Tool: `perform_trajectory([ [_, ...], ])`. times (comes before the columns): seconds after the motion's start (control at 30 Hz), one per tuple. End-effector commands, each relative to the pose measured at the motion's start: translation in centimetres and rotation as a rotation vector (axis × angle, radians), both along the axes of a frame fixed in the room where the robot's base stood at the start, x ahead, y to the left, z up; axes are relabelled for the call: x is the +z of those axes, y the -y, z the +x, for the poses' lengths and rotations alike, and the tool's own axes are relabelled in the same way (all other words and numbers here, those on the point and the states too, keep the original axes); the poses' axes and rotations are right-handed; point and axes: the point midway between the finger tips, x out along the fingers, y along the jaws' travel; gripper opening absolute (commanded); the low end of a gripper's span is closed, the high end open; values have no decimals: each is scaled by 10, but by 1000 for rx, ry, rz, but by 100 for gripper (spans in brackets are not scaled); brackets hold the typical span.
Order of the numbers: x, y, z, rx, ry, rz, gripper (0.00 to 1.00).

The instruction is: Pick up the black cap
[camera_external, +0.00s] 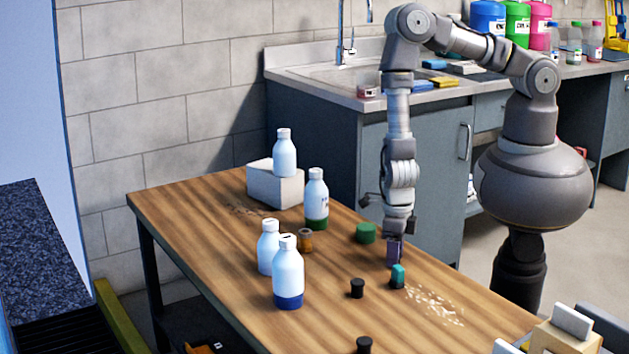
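A small black cap (357,288) stands on the wooden table (210,215), in front of and to the left of my gripper. A second small black cap-like piece (364,344) is at the bottom edge of the view. My gripper (397,240) points down over the right part of the table, apart from both black pieces. A dark purple block-like shape (394,252) is right at its tip; I cannot tell whether it is held or stands behind. The fingers are too small to read.
A white block (275,184) bears one bottle. Pale crumbs (435,305) lie on the right.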

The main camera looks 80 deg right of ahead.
Motion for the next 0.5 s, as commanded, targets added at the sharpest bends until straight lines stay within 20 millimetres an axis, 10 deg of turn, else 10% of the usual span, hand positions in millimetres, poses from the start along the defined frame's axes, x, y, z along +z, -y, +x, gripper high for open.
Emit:
perform_trajectory([
  [0.5,10,0,0,-1,0,1,4],
])
